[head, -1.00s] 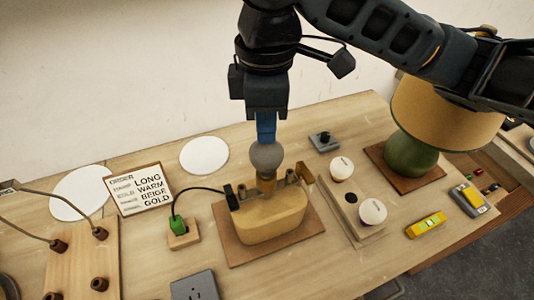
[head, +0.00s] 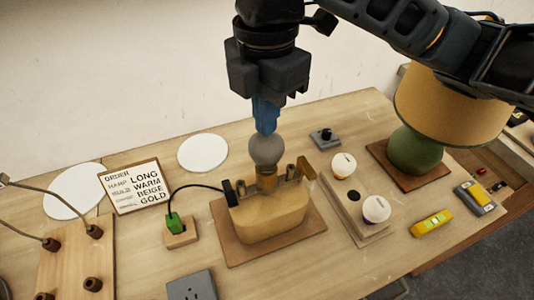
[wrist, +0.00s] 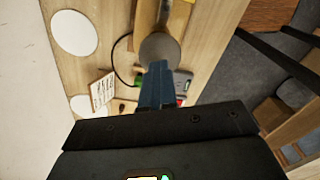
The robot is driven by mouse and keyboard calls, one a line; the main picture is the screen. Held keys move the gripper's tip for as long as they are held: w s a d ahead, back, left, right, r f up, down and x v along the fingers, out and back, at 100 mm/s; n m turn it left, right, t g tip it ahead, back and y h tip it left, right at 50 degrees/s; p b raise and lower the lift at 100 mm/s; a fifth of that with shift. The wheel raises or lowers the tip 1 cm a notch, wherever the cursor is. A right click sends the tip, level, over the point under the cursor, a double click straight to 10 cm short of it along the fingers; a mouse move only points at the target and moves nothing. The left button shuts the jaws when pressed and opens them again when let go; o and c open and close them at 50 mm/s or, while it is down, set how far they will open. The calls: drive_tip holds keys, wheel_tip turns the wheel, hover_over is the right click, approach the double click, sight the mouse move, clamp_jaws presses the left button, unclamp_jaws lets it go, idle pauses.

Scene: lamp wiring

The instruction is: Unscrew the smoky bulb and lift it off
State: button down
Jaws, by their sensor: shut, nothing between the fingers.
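The smoky bulb (head: 266,149) is a grey globe standing upright in the socket on top of the tan lamp base (head: 268,219). My gripper (head: 266,130) points straight down just above the bulb, its blue fingers closed together with nothing between them. In the head view the fingertips overlap or nearly touch the top of the globe. In the wrist view the bulb (wrist: 159,49) shows just beyond the tips of the blue fingers (wrist: 158,72). I cannot tell whether they touch it.
Two white bulbs (head: 343,165) stand in a wooden holder (head: 368,231) to the right. A green lamp (head: 412,152) with a tan shade, a yellow tool (head: 431,222) and an order card (head: 137,186) are around. A black cable runs to a green plug (head: 174,223).

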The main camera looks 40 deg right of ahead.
drive_tip(key=n+b, duration=0.1)
drive_tip(key=n, duration=0.4)
drive_tip(key=shift+f+b, duration=0.2)
drive_tip(key=shift+b, duration=0.15)
drive_tip(key=shift+s+a+r+n, duration=0.15)
drive_tip(key=shift+r+n, duration=0.15)
drive_tip(key=shift+n, duration=0.5)
drive_tip(key=shift+w+d+r+p, duration=0.2)
drive_tip(key=shift+r+p, duration=0.3)
drive_tip(key=shift+p, duration=0.15)
drive_tip(key=shift+r, duration=0.2)
drive_tip(key=shift+r+p, duration=1.8)
drive_tip(key=shift+r, duration=0.55)
